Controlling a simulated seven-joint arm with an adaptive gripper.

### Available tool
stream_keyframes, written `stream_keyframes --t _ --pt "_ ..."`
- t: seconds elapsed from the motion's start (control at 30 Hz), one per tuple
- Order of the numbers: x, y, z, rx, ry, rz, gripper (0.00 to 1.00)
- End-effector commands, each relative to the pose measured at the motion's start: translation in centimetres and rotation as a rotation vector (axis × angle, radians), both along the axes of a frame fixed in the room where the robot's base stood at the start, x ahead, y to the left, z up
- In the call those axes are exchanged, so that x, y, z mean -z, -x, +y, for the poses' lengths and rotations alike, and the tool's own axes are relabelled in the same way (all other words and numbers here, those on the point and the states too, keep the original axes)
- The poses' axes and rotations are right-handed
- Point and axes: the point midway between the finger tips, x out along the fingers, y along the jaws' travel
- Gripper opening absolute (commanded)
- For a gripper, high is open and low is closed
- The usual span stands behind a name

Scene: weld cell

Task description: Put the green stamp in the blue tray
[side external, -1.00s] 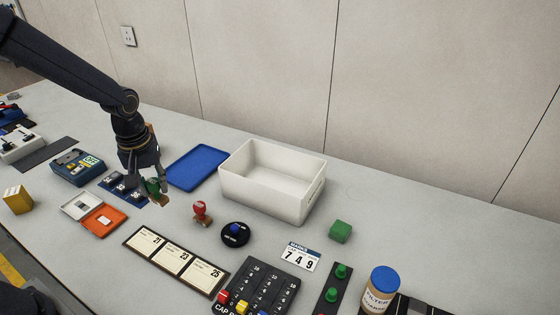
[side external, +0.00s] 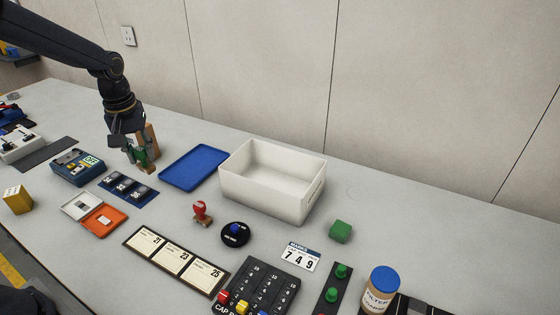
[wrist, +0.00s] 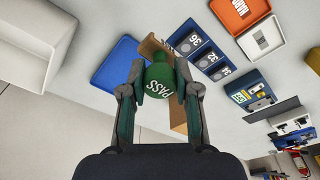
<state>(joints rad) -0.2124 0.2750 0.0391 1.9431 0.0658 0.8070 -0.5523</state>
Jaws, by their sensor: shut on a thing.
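The green stamp (wrist: 160,82), marked PASS on its end, is between the two fingers of my gripper (wrist: 158,70) in the wrist view. My gripper is shut on it. In the side view my gripper (side external: 141,165) holds the green stamp (side external: 141,156) to the left of the blue tray (side external: 195,166). The blue tray is flat, shallow and empty, and lies left of the white bin. It also shows in the wrist view (wrist: 113,65), left of the stamp. The stamp's lower end is hidden and I cannot tell its exact height.
A brown upright piece (side external: 152,140) is close behind my gripper. The tall white bin (side external: 262,190) stands right of the tray. A blue number holder (side external: 128,190) lies in front of my gripper. A red stamp (side external: 202,211) and a green block (side external: 340,231) stand farther right.

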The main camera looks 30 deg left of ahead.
Motion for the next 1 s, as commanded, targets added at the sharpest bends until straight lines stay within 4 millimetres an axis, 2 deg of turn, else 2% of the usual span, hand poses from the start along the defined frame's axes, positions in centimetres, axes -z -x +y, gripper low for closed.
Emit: stream_keyframes --t 0.07,0.17,0.43,0.6,0.87,1.0 --pt "0.7 -0.1 0.9 -0.022 0.004 0.013 0.00" --pt "1.5 -1.6 1.5 -0.028 0.004 0.015 0.00" --pt "4.9 -8.6 3.2 -0.029 0.004 0.013 0.00" --pt "8.3 -11.2 3.7 -0.027 0.004 0.015 0.00" --pt "10.1 -12.8 4.2 -0.027 0.002 0.012 0.00" --pt "11.8 -13.1 4.2 -0.028 0.004 0.016 0.00"
